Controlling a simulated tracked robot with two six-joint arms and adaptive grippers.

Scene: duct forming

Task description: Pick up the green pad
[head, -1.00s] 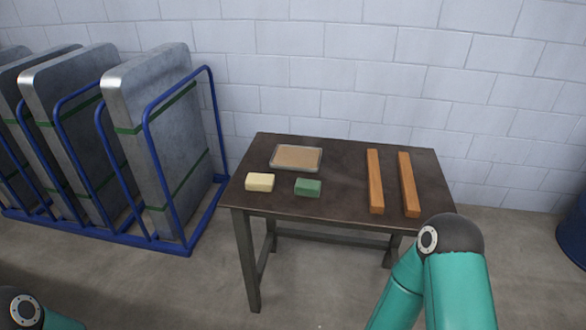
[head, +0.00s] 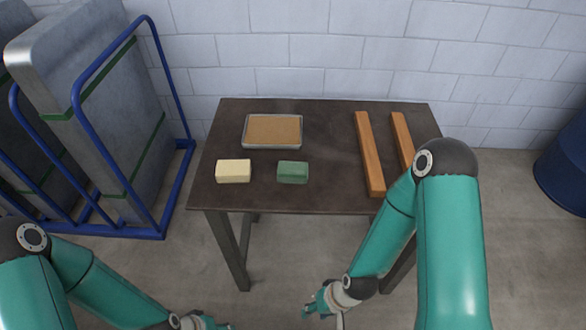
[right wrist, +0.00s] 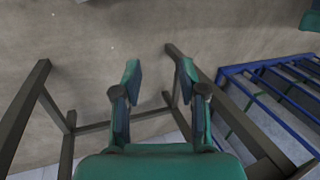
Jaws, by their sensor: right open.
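The green pad (head: 293,172) is a small block lying on the dark table (head: 300,199), near its front edge, right of a cream block. My right gripper (head: 318,305) is low in front of the table, below the tabletop and apart from the pad. In the right wrist view, its two fingers (right wrist: 157,85) stand apart with nothing between them, with table legs and floor beyond. My left gripper (head: 205,322) is at the bottom edge of the head view, partly cut off, and its jaws do not show clearly. The pad is not seen in the right wrist view.
A cream block (head: 233,171) lies left of the pad. A shallow tray (head: 246,133) with a tan surface lies behind them. Two wooden bars (head: 369,152) (head: 402,138) lie at the right. A blue rack (head: 174,101) with grey slabs stands left of the table; a blue drum (head: 565,165) stands far right.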

